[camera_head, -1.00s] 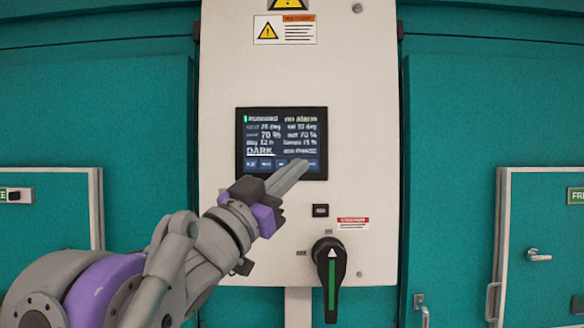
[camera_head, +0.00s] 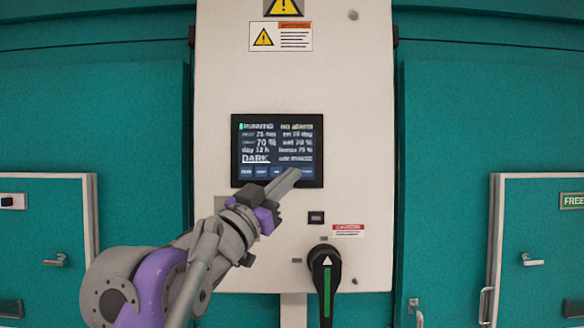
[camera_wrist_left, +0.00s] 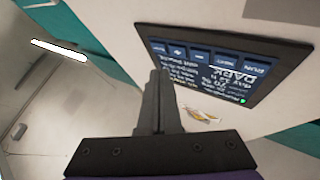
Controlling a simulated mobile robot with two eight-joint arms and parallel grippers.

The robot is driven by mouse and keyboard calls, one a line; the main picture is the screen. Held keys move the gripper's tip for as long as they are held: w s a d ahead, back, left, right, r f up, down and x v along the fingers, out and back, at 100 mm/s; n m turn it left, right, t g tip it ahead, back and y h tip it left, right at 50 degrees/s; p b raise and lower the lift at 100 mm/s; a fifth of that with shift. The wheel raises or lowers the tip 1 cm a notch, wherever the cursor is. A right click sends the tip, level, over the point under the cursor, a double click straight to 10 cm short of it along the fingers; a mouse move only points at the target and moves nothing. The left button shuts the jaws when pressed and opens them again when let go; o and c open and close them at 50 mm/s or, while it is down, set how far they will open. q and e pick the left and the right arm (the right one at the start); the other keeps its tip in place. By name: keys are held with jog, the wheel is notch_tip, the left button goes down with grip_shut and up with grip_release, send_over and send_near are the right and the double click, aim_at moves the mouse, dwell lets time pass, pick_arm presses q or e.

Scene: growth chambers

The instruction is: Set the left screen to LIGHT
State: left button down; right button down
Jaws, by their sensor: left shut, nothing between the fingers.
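The screen (camera_head: 277,150) is a dark touch panel on a pale control cabinet. It reads RUNNING at upper left and DARK in large letters at lower left, with a row of blue buttons along its bottom. My left gripper (camera_head: 294,174) is shut and empty, its fingertips over the lower right of the screen in the head view. In the left wrist view the shut fingers (camera_wrist_left: 158,78) point toward the screen (camera_wrist_left: 222,62), near its button row; I cannot tell whether they touch it. Some buttons are hidden behind the fingers. My right gripper is not in view.
Below the screen are a small black button (camera_head: 316,217) and a black rotary handle (camera_head: 326,275) with a green stripe. Warning labels (camera_head: 280,37) are above. Teal chamber walls (camera_head: 130,120) and doors with handles (camera_head: 532,260) stand on both sides.

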pick_arm(q)
jog(key=shift+w, duration=0.75)
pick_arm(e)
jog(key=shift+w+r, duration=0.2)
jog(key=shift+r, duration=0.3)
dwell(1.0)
pick_arm(q)
jog(key=shift+w+r+p, duration=0.15)
jog(key=shift+w+p, duration=0.2)
jog(key=shift+p, duration=0.15)
jog(key=shift+w, duration=0.15)
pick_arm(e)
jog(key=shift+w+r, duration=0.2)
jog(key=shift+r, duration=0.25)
